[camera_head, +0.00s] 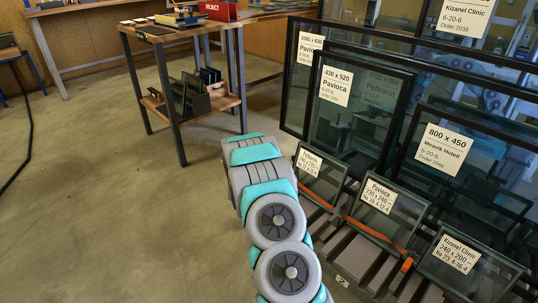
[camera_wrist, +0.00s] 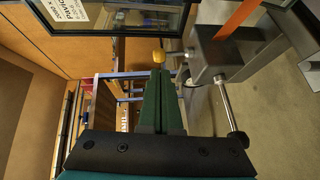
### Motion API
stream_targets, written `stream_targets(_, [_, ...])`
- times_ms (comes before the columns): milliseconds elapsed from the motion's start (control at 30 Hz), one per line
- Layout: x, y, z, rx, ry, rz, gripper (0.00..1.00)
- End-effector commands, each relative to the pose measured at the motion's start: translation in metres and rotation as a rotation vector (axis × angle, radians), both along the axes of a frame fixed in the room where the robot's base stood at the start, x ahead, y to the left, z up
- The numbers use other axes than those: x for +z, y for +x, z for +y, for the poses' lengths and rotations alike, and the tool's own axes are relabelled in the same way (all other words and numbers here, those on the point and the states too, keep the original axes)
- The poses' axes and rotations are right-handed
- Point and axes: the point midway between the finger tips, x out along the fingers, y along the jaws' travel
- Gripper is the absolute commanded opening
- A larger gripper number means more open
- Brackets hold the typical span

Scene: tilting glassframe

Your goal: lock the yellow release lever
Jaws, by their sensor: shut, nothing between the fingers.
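In the wrist view, a small rounded yellow tip, which looks like the release lever's end (camera_wrist: 158,57), shows just beyond my fingertips. Most of the lever is hidden, and I cannot tell whether the fingers touch it or which position it is in. My gripper (camera_wrist: 158,76) has its dark green fingers together, with nothing held between them. In the head view my arm hides the gripper, and the yellow lever does not show.
Right of my fingers in the wrist view is a grey metal block (camera_wrist: 218,58) with a rod (camera_wrist: 228,105) and an orange strap (camera_wrist: 237,18). A labelled glass frame (camera_wrist: 125,18) is close above. In the head view, labelled panes (camera_head: 375,205) stand in a rack; a workbench (camera_head: 165,38) is behind.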

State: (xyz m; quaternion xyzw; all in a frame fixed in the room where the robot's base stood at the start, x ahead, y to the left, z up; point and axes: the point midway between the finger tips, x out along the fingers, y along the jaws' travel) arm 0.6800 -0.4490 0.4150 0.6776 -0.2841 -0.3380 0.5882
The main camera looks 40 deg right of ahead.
Motion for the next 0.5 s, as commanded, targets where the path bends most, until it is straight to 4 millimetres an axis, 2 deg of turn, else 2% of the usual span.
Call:
stream_targets(200, [0.004, -0.022, 0.030, 0.002, 0.002, 0.001, 0.00])
stream_targets(500, [0.008, -0.045, 0.058, 0.000, 0.002, 0.001, 0.00])
